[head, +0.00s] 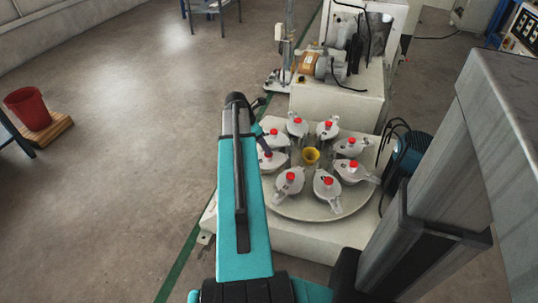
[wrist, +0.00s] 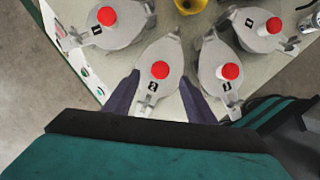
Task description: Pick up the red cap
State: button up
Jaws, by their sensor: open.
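Several red caps sit on grey metal pots arranged in a ring on a round plate (head: 300,211). In the wrist view, one red cap (wrist: 160,70) is on the pot (wrist: 158,53) marked 2, which lies between my fingers in the picture. Another red cap (wrist: 229,71) is just right of it, and one (wrist: 107,16) is up and left. My gripper (wrist: 158,77) is open and empty, its two dark fingers apart on either side of the pot. In the head view, my arm partly hides the left pots.
A yellow cup (head: 311,156) stands at the plate's middle. Pale machine housing (head: 336,108) with a motor is behind the ring. A teal motor (head: 408,155) with cables is at its right. Open floor lies left; a red bucket (head: 28,108) stands there.

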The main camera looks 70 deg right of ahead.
jog(key=shift+f, duration=0.2)
jog(key=shift+b+x, duration=0.95)
jog(key=shift+x, duration=1.55)
jog(key=c, duration=1.1)
